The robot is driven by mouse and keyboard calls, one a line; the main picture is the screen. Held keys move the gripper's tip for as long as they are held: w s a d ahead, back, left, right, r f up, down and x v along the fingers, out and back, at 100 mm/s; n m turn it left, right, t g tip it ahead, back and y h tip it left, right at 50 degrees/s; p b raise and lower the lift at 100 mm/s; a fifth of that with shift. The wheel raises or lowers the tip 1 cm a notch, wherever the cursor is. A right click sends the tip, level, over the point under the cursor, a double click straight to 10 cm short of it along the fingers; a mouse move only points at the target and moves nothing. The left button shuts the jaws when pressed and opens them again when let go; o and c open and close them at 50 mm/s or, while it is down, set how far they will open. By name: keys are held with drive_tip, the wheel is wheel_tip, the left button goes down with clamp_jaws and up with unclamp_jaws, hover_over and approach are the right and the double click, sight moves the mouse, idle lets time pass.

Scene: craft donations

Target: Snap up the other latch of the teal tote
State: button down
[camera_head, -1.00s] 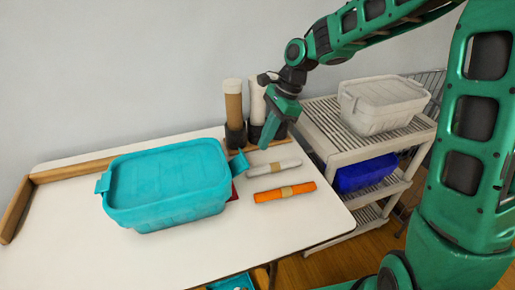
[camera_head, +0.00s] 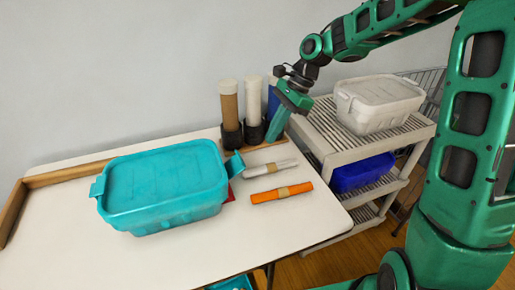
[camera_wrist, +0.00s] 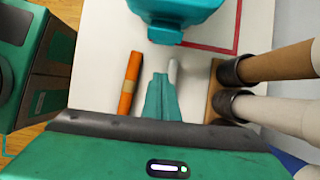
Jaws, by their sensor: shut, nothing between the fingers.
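The teal tote (camera_head: 165,178) sits lidded on the white table, and its near end shows at the top of the wrist view (camera_wrist: 178,8). Its right latch (camera_head: 235,164) juts out from the end wall, and this latch also shows in the wrist view (camera_wrist: 165,36). Its left latch (camera_head: 97,188) shows as a small tab at the far end; I cannot tell its exact angle. My gripper (camera_head: 271,141) is shut and empty, right of the tote and apart from the right latch. Its closed fingertips (camera_wrist: 160,77) point toward that latch in the wrist view.
An orange roll (camera_head: 281,193) and a pale roll (camera_head: 270,168) lie right of the tote. Upright tubes (camera_head: 229,105) stand in dark holders behind. A red-edged patch (camera_head: 231,193) lies by the tote. A shelf cart with a pale lidded tote (camera_head: 378,105) and blue bin (camera_head: 362,173) stands right.

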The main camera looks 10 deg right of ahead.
sight(232, 167)
drive_tip(key=f+y, duration=0.1)
drive_tip(key=d+f, duration=0.1)
drive_tip(key=f, duration=0.1)
drive_tip(key=f+y, duration=0.1)
drive_tip(key=shift+w+d+f+y, duration=0.2)
drive_tip(key=shift+w+f+y, duration=0.1)
drive_tip(key=shift+w+f, duration=0.1)
drive_tip(key=shift+a+f, duration=0.1)
drive_tip(key=shift+g, duration=0.3)
drive_tip(key=x, duration=0.9)
drive_tip(key=shift+a+f, duration=0.1)
drive_tip(key=shift+s+a+r, duration=0.15)
drive_tip(key=shift+a+r, duration=0.45)
drive_tip(key=shift+r, duration=0.15)
drive_tip(key=shift+s+a+r, duration=0.1)
drive_tip(key=shift+a+r, duration=0.5)
drive_tip(key=shift+r, duration=0.15)
drive_tip(key=shift+d+r, duration=0.1)
drive_tip(key=shift+d, duration=0.05)
